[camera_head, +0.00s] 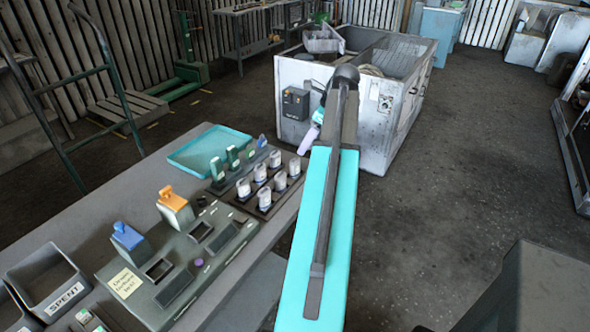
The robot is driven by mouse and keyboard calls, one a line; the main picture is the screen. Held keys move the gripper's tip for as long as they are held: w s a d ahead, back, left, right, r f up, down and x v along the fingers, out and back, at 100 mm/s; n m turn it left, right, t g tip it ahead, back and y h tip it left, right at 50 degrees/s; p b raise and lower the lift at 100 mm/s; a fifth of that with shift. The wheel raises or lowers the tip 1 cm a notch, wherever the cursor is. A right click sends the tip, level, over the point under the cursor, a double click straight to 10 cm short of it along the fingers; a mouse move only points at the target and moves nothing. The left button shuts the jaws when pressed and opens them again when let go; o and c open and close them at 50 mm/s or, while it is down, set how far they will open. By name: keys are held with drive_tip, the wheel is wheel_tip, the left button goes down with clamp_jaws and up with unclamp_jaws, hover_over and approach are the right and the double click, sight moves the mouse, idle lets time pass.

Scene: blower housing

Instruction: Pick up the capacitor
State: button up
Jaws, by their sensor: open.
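No part is marked as the capacitor. My teal arm reaches from the bottom edge up to the front of the white housing. A small pale violet piece (308,141) shows beside its dark far end, left of the arm and in front of the housing. I cannot make out any gripper fingers there, and nothing is seen held. The arm hides part of the housing's front.
The grey workbench (222,144) carries a teal tray (207,150), green parts, a test panel with blue and orange pieces, and a bin labelled SPENT (62,300). The open-topped white housing (398,122) stands beyond it.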

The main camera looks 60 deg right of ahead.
sight(295, 161)
drive_tip(key=shift+p+x, duration=0.5)
drive_tip(key=shift+x, duration=2.55)
drive_tip(key=shift+p+x, duration=1.1)
drive_tip(key=shift+x, duration=1.5)
drive_tip(key=c, duration=1)
drive_tip(key=shift+r, duration=0.2)
